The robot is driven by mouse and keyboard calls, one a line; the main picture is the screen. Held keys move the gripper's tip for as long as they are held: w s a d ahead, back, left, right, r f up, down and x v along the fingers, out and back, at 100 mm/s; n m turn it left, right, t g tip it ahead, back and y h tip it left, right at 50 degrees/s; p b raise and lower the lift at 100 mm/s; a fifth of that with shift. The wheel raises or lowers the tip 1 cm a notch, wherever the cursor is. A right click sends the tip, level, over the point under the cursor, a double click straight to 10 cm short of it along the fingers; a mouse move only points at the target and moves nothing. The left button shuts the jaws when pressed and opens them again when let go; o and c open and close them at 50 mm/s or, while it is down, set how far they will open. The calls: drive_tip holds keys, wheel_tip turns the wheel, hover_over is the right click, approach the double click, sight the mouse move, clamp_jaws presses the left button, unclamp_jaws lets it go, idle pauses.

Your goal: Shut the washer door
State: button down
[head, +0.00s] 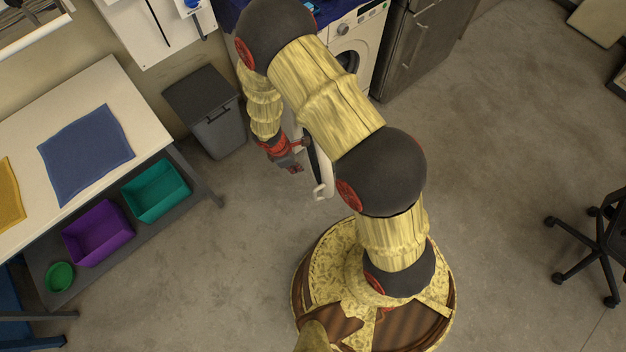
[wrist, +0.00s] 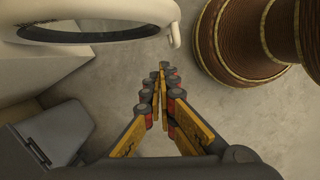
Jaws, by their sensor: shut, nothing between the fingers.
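The white washer (head: 362,38) stands at the top of the head view, partly hidden behind my arm. Its round opening shows dark beside the arm. The washer door (head: 326,178) stands open, swung out from the front and seen nearly edge-on, with a small hooked tip at its near end. In the wrist view the door (wrist: 158,12) is a white ring around dark glass at upper left, with a white handle (wrist: 173,36). My gripper (head: 292,166) is shut and empty, just left of the door in the head view. Its fingertips (wrist: 162,72) lie below the handle in the wrist view, apart from it.
A grey bin (head: 212,118) stands left of my gripper and shows in the wrist view (wrist: 52,135). A table (head: 95,112) with a blue cloth and bins underneath is at left. A dark cabinet (head: 425,45) adjoins the washer. Floor at right is clear up to a chair (head: 598,240).

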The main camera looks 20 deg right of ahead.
drive_tip(key=d+f+b, duration=0.5)
drive_tip(key=d+f, duration=0.1)
drive_tip(key=f, duration=0.4)
drive_tip(key=shift+s+d+b, duration=0.2)
drive_tip(key=shift+s+b, duration=0.1)
